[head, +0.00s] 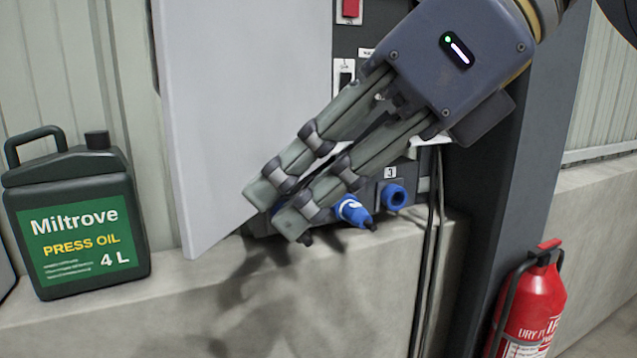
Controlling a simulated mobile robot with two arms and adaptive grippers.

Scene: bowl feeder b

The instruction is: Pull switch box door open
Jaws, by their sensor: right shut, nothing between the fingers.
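The switch box door (235,100) is a light grey panel in the head view. It stands swung out from the dark switch box (375,25), so part of the box's inside shows to its right. My right gripper (275,215) comes in from the upper right. Its fingers are closed together with nothing between them. The fingertips overlap the door's lower right edge in the picture; I cannot tell whether they touch it. The gripper hides part of the box's front. My left gripper is not in view.
A green oil canister (75,215) stands on the concrete ledge (200,310) left of the door. Blue sockets (395,196) sit low on the box, with cables hanging beside them. A dark post (510,190) and a red fire extinguisher (530,305) are at the right.

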